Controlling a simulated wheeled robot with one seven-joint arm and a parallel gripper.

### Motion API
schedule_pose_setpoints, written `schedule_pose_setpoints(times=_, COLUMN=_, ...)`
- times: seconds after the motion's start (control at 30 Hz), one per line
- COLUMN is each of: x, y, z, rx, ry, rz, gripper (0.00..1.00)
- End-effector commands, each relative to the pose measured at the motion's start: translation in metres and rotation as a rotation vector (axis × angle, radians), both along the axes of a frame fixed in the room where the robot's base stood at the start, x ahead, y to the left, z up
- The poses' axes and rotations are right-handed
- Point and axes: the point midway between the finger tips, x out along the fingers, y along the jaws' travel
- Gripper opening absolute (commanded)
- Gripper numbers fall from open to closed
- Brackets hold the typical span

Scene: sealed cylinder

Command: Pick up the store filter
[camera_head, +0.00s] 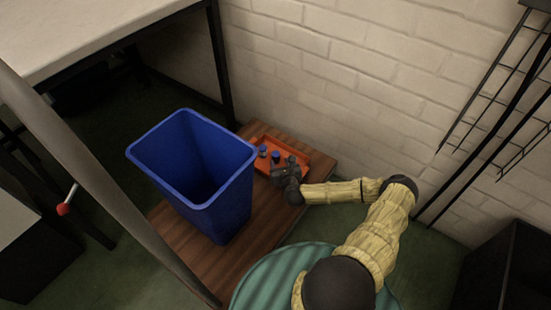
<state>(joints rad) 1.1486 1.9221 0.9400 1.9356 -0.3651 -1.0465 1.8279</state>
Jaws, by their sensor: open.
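An orange tray (296,155) lies on a brown wooden surface beside the blue bin. Small dark blue cylindrical things stand in it, one at the left (262,150) and one nearer the middle (276,156). They are too small to tell which, if either, is the store filter. My gripper (281,166) is open over the near part of the tray, close to the middle blue thing. Whether it touches that thing cannot be told. My dark gripper and wrist hide part of the tray.
A tall, open blue bin (228,205) stands on the wooden surface (262,232), just left of the tray. A white brick wall (345,85) rises behind. A pale-topped table (90,35) is at upper left, and a black wire rack (490,110) is at right.

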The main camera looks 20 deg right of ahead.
Motion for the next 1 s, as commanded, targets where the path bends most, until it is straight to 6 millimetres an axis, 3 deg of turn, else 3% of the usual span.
schedule_pose_setpoints(times=0.17, x=0.011, y=-0.001, z=-0.008, rx=-0.003, ry=0.0, rz=0.001, gripper=0.43)
schedule_pose_setpoints(times=0.5, x=0.052, y=-0.005, z=-0.023, rx=-0.001, ry=0.0, rz=0.002, gripper=0.43)
schedule_pose_setpoints(times=1.0, x=0.053, y=-0.007, z=-0.022, rx=0.0, ry=0.0, rz=0.0, gripper=0.43)
